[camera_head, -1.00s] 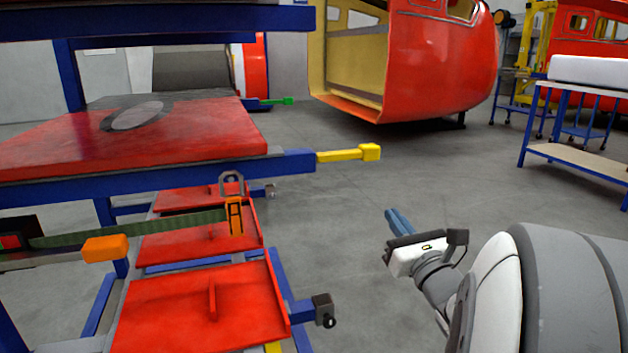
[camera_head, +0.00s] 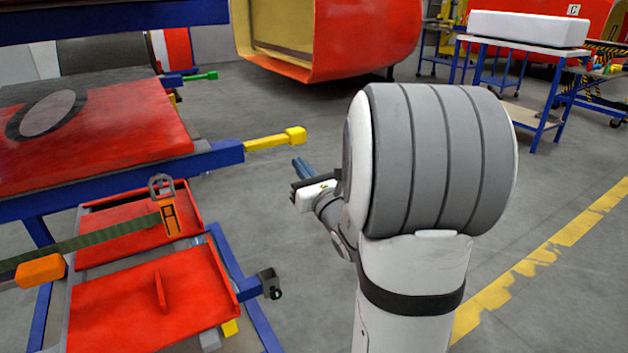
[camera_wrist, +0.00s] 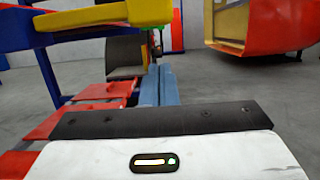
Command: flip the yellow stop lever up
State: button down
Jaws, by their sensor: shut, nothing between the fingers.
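The yellow stop lever (camera_head: 276,140) sticks out to the right from the end of a blue beam on the rack. It lies nearly level, with a block-shaped knob at its tip. In the wrist view the lever (camera_wrist: 112,15) crosses the top left, above my fingers. My gripper (camera_head: 300,168) is in front of and a little below the lever's knob in the head view, apart from it. Its blue fingers, also in the wrist view (camera_wrist: 158,85), are shut together with nothing between them.
The blue rack (camera_head: 110,180) with red panels (camera_head: 150,300) fills the left. An orange-handled strap (camera_head: 40,270) hangs across it. A green lever (camera_head: 200,76) is farther back. A red nosecone (camera_head: 340,40) stands behind, a work table (camera_head: 520,50) at back right. Grey floor lies open at right.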

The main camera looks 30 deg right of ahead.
aim_at(275, 141)
jog(key=shift+s+r, duration=0.2)
jog(key=shift+r, duration=1.4)
